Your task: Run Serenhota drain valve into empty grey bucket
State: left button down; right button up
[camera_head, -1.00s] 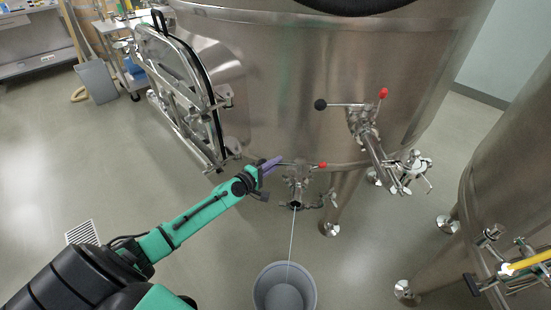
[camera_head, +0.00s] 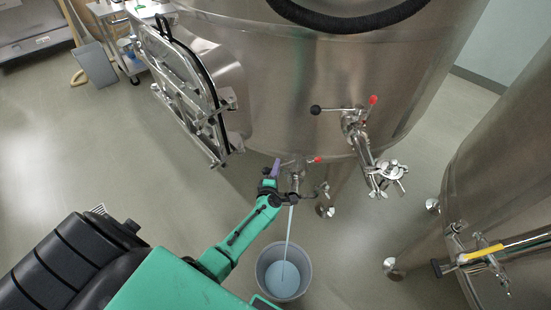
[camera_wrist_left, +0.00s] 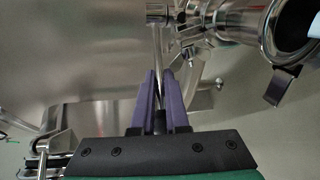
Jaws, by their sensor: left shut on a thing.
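The drain valve (camera_head: 297,172) sits low on the large steel vat (camera_head: 290,75), and its lever has a red tip (camera_head: 317,160). A pale stream (camera_head: 289,232) runs from its outlet down into the grey bucket (camera_head: 263,265) on the floor. Pale bluish liquid (camera_head: 283,279) covers the bucket's bottom. My left gripper (camera_head: 276,167) is at the valve's left side. In the left wrist view its purple fingers (camera_wrist_left: 160,85) are shut on a thin metal lever (camera_wrist_left: 157,50). My right gripper is out of view.
A second valve with red and black knobs (camera_head: 355,122) juts from the vat at right. The vat's round side door (camera_head: 185,85) stands out at left. Another vat (camera_head: 510,150) with a yellow-marked pipe (camera_head: 485,252) is at right.

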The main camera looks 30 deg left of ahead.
pick_arm(q)
jog(key=shift+s+d+f+n+g+y, duration=0.1)
jog(key=shift+s+d+n+g+y, duration=0.15)
jog(key=shift+d+n+y, duration=0.25)
jog(key=shift+s+d+f+n+g+y, duration=0.15)
jog(key=shift+s+n+g+y, duration=0.2)
jog(key=shift+y, duration=0.35)
jog(key=shift+w+r, duration=0.1)
jog(key=shift+w, duration=0.05)
jog(key=c, duration=0.9)
grip_release()
jog(key=shift+r, duration=0.1)
jog(key=p+v, duration=0.5)
jog(key=v, duration=0.9)
jog(key=shift+s+d, duration=0.2)
jog(key=shift+s, duration=0.05)
